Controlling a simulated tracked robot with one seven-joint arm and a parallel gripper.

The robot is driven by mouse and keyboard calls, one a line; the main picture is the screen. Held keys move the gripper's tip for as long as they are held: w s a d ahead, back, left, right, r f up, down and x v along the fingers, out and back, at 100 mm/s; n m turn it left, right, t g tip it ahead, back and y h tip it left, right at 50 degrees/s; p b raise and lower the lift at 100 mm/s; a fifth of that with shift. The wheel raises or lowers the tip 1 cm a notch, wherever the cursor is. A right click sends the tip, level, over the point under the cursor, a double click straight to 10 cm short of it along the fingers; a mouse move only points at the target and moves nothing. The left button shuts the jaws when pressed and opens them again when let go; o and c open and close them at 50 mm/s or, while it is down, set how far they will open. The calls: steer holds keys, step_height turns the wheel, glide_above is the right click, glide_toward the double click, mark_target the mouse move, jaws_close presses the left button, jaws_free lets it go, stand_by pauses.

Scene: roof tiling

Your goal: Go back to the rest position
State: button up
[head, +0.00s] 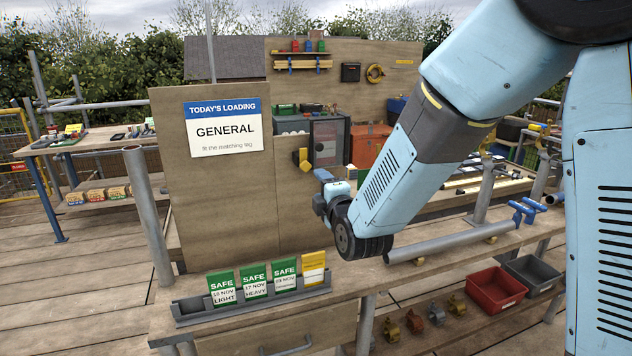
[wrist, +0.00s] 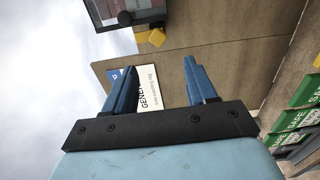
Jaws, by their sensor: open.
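My gripper (wrist: 160,75) is open, with two blue fingers apart and nothing between them in the wrist view. In the head view my arm reaches down from the upper right, and its wrist end is raised in front of the wooden board (head: 225,200). The gripper's fingers are small and hard to make out there. The sign reading GENERAL (head: 224,128) is on the board and shows partly behind a finger in the wrist view (wrist: 147,88). Green SAFE tags (head: 254,280) and one yellow tag (head: 313,268) stand in the grey rack (head: 192,318) below.
A yellow and black fitting (head: 303,160) is on the board close to my gripper. A grey pipe (head: 450,243) lies on the bench to the right. A red bin (head: 496,289) and a dark bin (head: 532,273) stand lower right. An upright post (head: 148,215) stands left.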

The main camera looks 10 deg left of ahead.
steer(key=shift+v, duration=0.8)
steer(key=s+d+r+m+g+h, duration=0.1)
steer(key=d+r+m+g+h, duration=0.15)
steer(key=d+m, duration=0.6)
steer(key=s+d+r+m+g+h, duration=0.2)
steer(key=d+m+h, duration=0.15)
steer(key=d, duration=0.95)
steer(key=s+d+m+g+h, duration=0.1)
steer(key=s+d+m+g, duration=0.1)
steer(key=s+d+m, duration=0.4)
steer(key=s+d+r+m+g+h, duration=0.1)
steer(key=s+d+m, duration=0.5)
steer(key=s, duration=0.8)
steer(key=d+g+h, duration=0.1)
steer(key=d+g, duration=0.1)
steer(key=d, duration=0.1)
steer(key=shift+d+r+m+h, duration=0.15)
steer(key=shift+r+m+h, duration=0.05)
steer(key=shift+m+h, duration=0.1)
